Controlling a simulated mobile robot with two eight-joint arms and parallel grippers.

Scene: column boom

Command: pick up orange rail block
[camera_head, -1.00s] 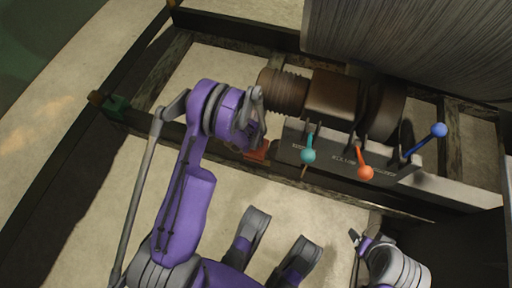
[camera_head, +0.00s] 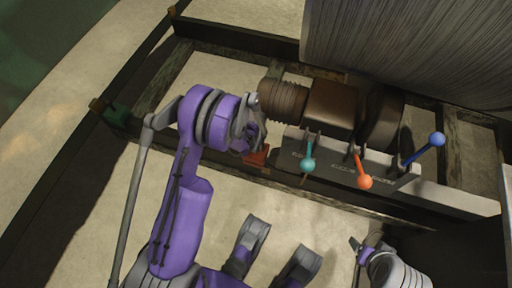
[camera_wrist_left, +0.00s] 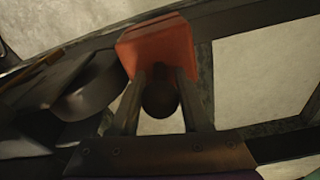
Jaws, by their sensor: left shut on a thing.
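The orange rail block (camera_head: 257,156) sits at the dark frame rail, left of the teal-knobbed lever in the head view. My left gripper (camera_head: 254,140) reaches it from above and partly hides it. In the left wrist view, the orange block (camera_wrist_left: 157,42) fills the space at the tips of my left gripper (camera_wrist_left: 163,76), whose two fingers are shut on it. I cannot tell whether the block still touches the rail. My right gripper (camera_head: 358,246) is small at the bottom right, away from the block; its jaw state is unclear.
A lever panel with teal (camera_head: 308,164), orange (camera_head: 364,182) and blue (camera_head: 436,139) knobs stands right of the block. Behind it are a brown motor (camera_head: 331,106) and a large cable drum (camera_head: 410,45). The pale floor (camera_head: 335,215) in front is clear.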

